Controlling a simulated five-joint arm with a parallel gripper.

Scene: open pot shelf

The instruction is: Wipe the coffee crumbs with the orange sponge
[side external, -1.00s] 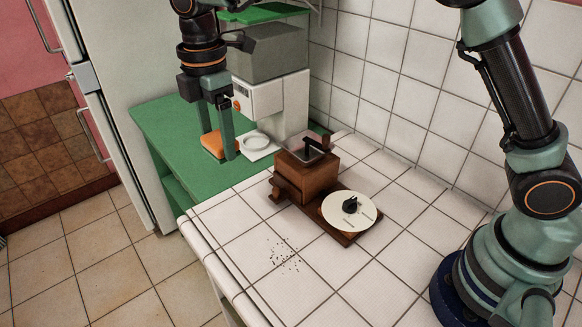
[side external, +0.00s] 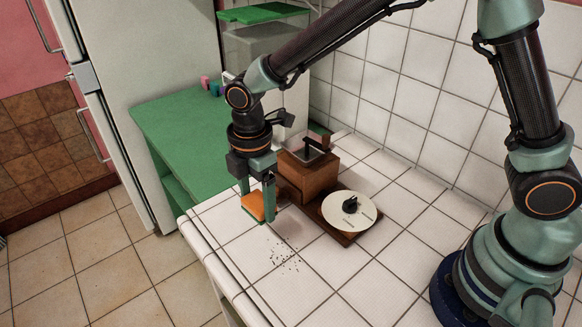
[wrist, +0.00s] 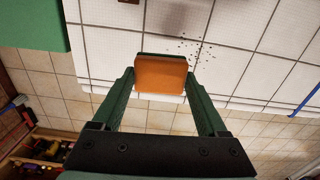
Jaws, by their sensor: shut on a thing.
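The orange sponge (side external: 254,207) is held between the fingers of my gripper (side external: 257,203). In the wrist view the sponge (wrist: 161,74) spans the gap between both fingertips (wrist: 161,80), with a dark green layer along one edge. The coffee crumbs (side external: 284,257) are a loose scatter of dark specks on the white tiled counter (side external: 330,290), in front of the sponge in the side view. The crumbs also show in the wrist view (wrist: 190,48), just beyond the sponge. The sponge appears to be above the counter; the exact gap is hard to tell.
A wooden coffee grinder (side external: 312,176) stands right behind my gripper. A green shelf (side external: 175,125) adjoins the counter, with a white machine behind. The counter front, around the crumbs, is otherwise clear.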

